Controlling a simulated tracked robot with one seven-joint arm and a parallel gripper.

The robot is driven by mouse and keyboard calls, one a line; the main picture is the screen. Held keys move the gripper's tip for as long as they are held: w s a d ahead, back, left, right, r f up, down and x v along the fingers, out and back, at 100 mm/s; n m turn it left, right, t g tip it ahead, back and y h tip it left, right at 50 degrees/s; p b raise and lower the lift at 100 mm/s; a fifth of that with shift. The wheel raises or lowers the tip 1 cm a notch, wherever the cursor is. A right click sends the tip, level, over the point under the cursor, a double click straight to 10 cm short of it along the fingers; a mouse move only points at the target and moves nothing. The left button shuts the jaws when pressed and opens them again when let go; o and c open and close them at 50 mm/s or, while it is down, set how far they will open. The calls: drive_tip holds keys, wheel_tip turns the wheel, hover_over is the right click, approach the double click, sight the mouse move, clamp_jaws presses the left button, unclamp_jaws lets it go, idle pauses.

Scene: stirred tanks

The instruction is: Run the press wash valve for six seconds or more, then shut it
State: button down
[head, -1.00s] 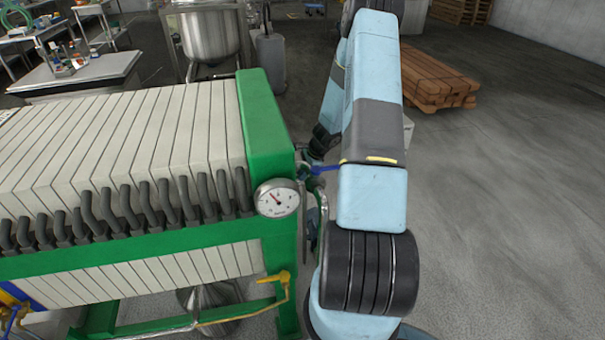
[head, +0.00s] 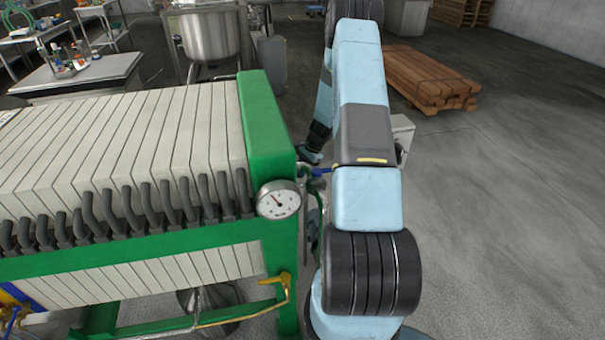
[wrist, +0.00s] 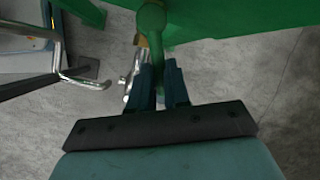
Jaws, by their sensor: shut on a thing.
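The filter press (head: 262,130) has a green frame and pale plates and fills the left of the head view. My gripper (wrist: 160,88) shows in the wrist view with its two dark fingers closed around a thin green curved handle (wrist: 158,68). The handle runs up to a round green knob (wrist: 152,18), with a brass fitting (wrist: 141,42) beside it. In the head view a small blue lever (head: 319,171) is beside the press's end frame. My arm partly hides the gripper there, and the handle in its grip cannot be made out.
A round pressure gauge (head: 278,199) is on the press corner. A steel tank (head: 212,38) stands behind, and stacked timber (head: 430,80) lies to the right. The floor at right is clear.

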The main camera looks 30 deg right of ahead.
drive_tip(key=shift+w+a+n+g+h, duration=0.15)
drive_tip(key=shift+w+a+n+g, duration=0.5)
drive_tip(key=shift+n, duration=1.2)
drive_tip(key=shift+w+a+n+g+h, duration=0.3)
drive_tip(key=shift+w+n+g, duration=0.65)
drive_tip(key=shift+n, duration=0.95)
drive_tip(key=shift+w+a+n+g+h, duration=0.1)
drive_tip(key=shift+w+a+n+g, duration=0.7)
drive_tip(key=shift+n, duration=1.05)
drive_tip(key=shift+w+d, duration=0.15)
drive_tip(key=c, duration=1.1)
unclamp_jaws()
drive_tip(key=v, duration=1.3)
drive_tip(key=shift+r, duration=0.35)
drive_tip(key=shift+d, duration=0.1)
drive_tip(key=shift+c, duration=0.2)
